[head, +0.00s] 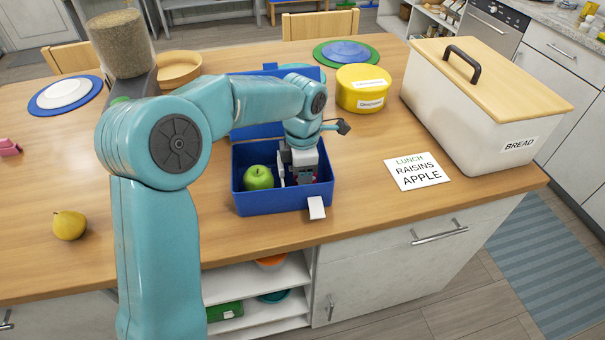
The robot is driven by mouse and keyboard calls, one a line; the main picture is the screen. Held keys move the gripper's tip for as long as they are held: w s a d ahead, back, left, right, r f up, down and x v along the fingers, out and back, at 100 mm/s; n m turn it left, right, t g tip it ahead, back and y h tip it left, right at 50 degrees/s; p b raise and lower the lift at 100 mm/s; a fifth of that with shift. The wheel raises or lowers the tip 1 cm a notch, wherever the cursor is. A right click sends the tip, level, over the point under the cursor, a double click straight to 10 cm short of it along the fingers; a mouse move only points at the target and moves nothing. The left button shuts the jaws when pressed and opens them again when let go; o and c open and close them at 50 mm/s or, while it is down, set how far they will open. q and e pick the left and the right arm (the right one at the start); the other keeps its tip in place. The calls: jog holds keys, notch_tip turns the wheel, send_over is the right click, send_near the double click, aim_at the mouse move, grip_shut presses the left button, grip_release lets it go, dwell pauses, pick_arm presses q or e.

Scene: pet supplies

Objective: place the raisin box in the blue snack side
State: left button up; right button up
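The blue lunch box (268,203) stands open near the table's front edge, with its lid raised at the back. A green apple (258,177) lies in its left part, beside a pale upright divider (280,166). My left gripper (302,177) points down into the right part of the box. A small reddish patch at its fingertips may be the raisin box, but it is mostly hidden. I cannot tell whether the fingers are shut on it. My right gripper is not in view.
A white bread bin (455,115) and a lunch note (416,171) are on the right. A yellow round tin (362,88) stands behind the box. A pear (69,225) lies at left. The table's front edge is close to the box.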

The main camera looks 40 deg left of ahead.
pick_arm(q)
notch_tip(320, 180, up, 12)
jog(key=shift+r+p, duration=0.2)
jog(key=shift+p, duration=0.5)
